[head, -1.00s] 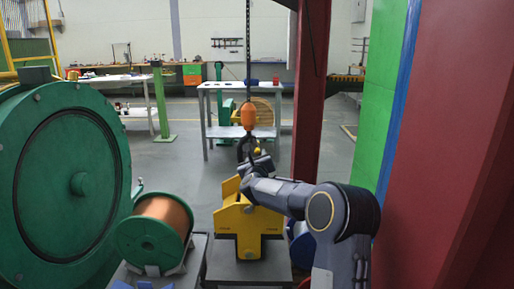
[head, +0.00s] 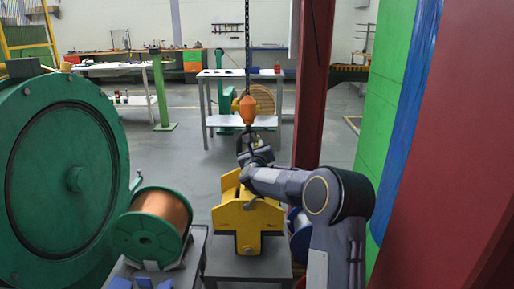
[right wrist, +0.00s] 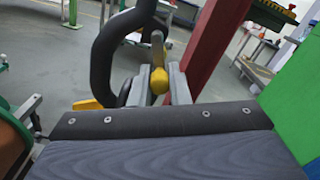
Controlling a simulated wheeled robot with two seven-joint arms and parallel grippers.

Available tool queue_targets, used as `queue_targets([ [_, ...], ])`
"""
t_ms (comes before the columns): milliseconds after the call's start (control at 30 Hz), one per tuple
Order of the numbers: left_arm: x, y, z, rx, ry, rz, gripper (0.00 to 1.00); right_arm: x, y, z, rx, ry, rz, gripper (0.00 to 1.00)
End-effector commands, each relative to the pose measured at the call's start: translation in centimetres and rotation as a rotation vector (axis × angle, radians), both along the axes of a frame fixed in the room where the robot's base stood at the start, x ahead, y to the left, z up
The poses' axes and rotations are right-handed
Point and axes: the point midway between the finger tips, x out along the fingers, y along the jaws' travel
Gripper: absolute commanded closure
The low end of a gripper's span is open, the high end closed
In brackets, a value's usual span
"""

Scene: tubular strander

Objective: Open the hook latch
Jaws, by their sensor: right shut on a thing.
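The dark hook (head: 241,145) hangs below an orange hook block (head: 247,110) on a chain, above the yellow stand. In the right wrist view the thick black hook (right wrist: 104,62) curves up on the left, and the yellow-tipped latch (right wrist: 158,79) stands between my fingers. My right gripper (head: 253,150) is at the hook's right side; it also shows in the right wrist view (right wrist: 158,88), shut on the latch. In the head view the gripper largely hides the latch, and its exact angle to the hook is hard to tell. My left gripper is not in view.
A yellow block-like fixture (head: 248,222) stands on a grey stand below the hook. A copper wire spool (head: 160,213) and a large green drum (head: 70,180) are to the left. A red column (head: 313,85) rises close on the right. A white table (head: 240,74) stands behind.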

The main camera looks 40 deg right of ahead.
Motion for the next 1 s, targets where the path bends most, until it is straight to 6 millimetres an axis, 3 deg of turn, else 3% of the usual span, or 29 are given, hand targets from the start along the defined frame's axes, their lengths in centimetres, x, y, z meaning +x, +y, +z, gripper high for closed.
queue_targets([
  [367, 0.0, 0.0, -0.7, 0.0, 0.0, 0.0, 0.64, -0.2, -0.2, 0.2, -0.086, 0.069, 0.001, 1.0],
  [1000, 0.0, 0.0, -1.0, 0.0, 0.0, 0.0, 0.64, -1.1, -1.3, 1.9, -0.527, 0.441, 0.003, 1.0],
])
